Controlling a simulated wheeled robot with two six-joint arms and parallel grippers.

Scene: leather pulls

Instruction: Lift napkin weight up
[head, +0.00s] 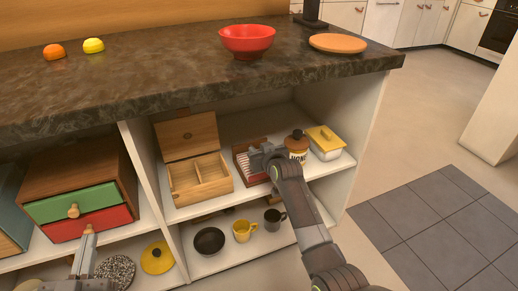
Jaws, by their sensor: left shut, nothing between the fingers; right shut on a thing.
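A dark red napkin holder (243,172) with pale, striped contents sits on the upper shelf of the open cabinet, between the wooden box and the jar. My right gripper (256,160) is over the holder, its arm coming in from the lower right. It is shut on the napkin weight, which is mostly hidden by the gripper; I cannot tell whether the weight is clear of the napkins. My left gripper (88,231) is shut and empty, low at the left in front of the red drawer.
An open wooden box (188,185) stands left of the holder. A lidded jar (297,146) and a yellow-lidded dish (325,142) stand close on the right. The dark counter (180,80) overhangs above. Mugs and a black bowl (209,241) sit below.

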